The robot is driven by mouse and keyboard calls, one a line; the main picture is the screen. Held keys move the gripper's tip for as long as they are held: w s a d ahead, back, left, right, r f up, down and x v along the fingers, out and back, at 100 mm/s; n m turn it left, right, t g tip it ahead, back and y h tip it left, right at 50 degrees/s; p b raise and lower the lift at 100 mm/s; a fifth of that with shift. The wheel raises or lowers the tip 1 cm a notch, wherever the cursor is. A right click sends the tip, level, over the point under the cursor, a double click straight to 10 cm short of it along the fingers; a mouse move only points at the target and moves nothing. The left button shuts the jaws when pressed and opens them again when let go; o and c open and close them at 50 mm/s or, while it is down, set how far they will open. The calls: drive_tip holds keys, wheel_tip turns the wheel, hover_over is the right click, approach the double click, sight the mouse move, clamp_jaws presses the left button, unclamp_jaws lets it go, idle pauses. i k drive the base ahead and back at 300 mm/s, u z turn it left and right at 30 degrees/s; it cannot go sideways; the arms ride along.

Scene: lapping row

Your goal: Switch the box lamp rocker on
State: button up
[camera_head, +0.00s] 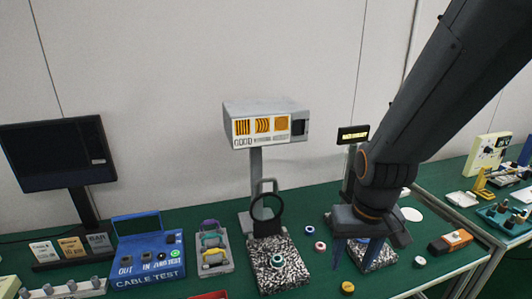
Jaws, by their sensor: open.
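A grey box (264,108) stands on a grey post at the back middle of the green bench. Its front carries a white panel with three orange fringe pictures (263,125) and small lettering. A dark rectangle (299,128) sits at the right end of its front; I cannot tell whether this is the rocker or which way a rocker is set. My gripper (357,252) is to the right of the box and lower, pointing down over a speckled plate, with its blue-grey fingers apart. I see nothing between them. My arm partly hides a second, smaller dark head with a lit label (353,134).
A speckled black-and-white plate (287,278) with a black ring stand lies below the box. A blue cable tester (148,260) and a dark monitor (58,155) stand left. Small coloured rings (320,246) and an orange-black tool (450,241) lie around my gripper.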

sight(297, 125)
drive_tip(key=z, duration=1.25)
drive_tip(key=k, duration=0.65)
drive_tip(key=u, duration=0.65)
